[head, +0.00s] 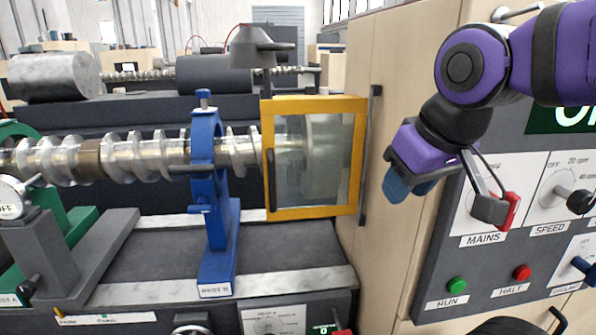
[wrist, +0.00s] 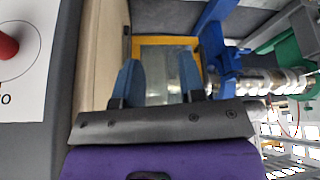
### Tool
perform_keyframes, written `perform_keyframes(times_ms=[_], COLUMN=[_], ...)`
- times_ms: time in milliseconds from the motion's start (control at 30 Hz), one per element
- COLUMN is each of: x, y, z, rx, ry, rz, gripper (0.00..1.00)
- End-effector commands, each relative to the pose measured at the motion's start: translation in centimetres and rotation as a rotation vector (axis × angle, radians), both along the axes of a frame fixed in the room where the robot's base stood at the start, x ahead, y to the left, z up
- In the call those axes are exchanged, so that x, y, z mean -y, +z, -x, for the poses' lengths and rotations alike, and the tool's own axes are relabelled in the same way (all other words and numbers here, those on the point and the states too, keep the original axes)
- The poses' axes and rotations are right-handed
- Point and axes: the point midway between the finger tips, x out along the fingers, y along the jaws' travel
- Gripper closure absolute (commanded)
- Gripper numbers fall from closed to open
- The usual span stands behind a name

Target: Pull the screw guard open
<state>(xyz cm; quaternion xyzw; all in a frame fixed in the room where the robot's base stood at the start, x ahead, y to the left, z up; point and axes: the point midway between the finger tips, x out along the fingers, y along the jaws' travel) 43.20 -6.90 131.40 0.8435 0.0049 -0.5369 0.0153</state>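The screw guard (head: 356,155) is a clear panel in a yellow frame, standing upright in front of the right end of the large metal screw (head: 130,160). A dark upright handle (head: 270,182) is on its left side, and a dark rod (head: 370,150) runs along its right side by the wooden cabinet. The guard's yellow frame also shows in the wrist view (wrist: 165,41), beyond my fingers.
A blue rest (head: 218,235) holds the screw left of the guard. The control panel (head: 440,285) with a red MAINS lever (head: 509,208), knobs and buttons lies close to my arm. The wooden cabinet side (head: 385,90) borders the guard on the right.

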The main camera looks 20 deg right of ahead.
Motion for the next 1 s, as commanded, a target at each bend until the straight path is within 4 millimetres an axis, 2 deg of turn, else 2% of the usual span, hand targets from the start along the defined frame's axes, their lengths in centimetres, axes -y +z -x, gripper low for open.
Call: perform_keyframes(times_ms=[267, 567, 767, 1000], x=[0.6, 0.3, -1.3, -5.5], y=[-2.4, -4.8, -6.0, -7.3], z=[-3.0, -7.8, -11.7, -16.4], rx=[-0.237, -0.511, -0.663, -0.814], ry=[0.263, 0.611, 0.832, 1.069], rz=[0.252, 0.640, 0.931, 1.323], gripper=[0.57, 0.57, 0.57, 0.57])
